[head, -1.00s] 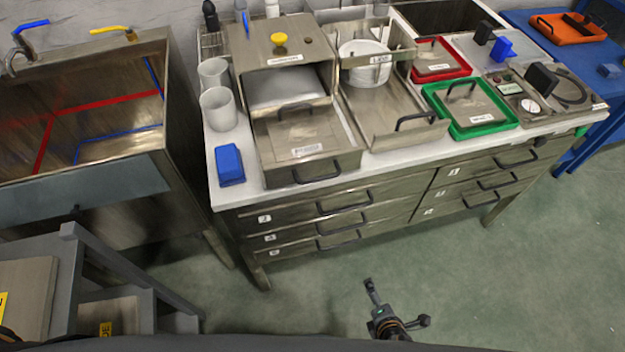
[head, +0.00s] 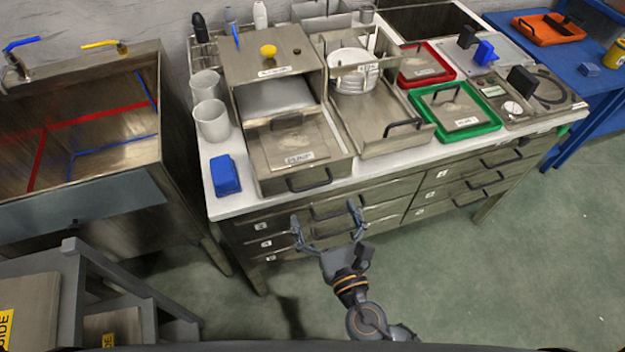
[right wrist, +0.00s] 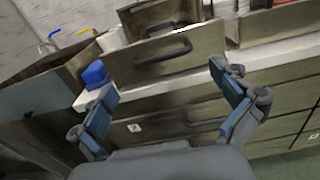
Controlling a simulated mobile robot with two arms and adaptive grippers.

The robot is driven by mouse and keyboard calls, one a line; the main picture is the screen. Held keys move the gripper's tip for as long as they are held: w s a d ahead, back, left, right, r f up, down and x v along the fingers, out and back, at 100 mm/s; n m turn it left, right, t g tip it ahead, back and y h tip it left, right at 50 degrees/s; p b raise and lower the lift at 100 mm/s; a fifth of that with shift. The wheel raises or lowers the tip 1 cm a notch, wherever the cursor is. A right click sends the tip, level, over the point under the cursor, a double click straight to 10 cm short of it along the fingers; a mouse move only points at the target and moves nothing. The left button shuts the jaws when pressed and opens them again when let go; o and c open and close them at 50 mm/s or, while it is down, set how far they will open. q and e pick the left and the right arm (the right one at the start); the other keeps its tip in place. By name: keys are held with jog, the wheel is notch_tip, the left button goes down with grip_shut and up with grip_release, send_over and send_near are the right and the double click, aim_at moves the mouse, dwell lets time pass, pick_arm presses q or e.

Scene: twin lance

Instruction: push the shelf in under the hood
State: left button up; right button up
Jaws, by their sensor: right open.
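The hood (head: 272,60) is a metal box with a yellow knob on top, standing on the white-topped bench. Its shelf (head: 328,145) is a metal tray with a black front handle (head: 309,182), pulled out toward the bench's front edge. A flat labelled plate (head: 288,148) lies on the shelf. My right gripper (head: 327,222) is open and empty, in front of the drawers and below the shelf, apart from it. In the right wrist view the shelf front (right wrist: 155,62) and its handle lie ahead, beyond the open fingers (right wrist: 165,108). My left gripper is not in view.
A blue block (head: 225,175) and white cups (head: 211,120) stand left of the hood. A second pulled-out tray (head: 385,138) lies right of the shelf. Drawer handles (head: 333,208) stick out below. The floor in front is clear.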

aim_at(312, 185)
jog(key=p+x, duration=0.1)
jog(key=x, duration=0.6)
jog(key=shift+f, duration=0.1)
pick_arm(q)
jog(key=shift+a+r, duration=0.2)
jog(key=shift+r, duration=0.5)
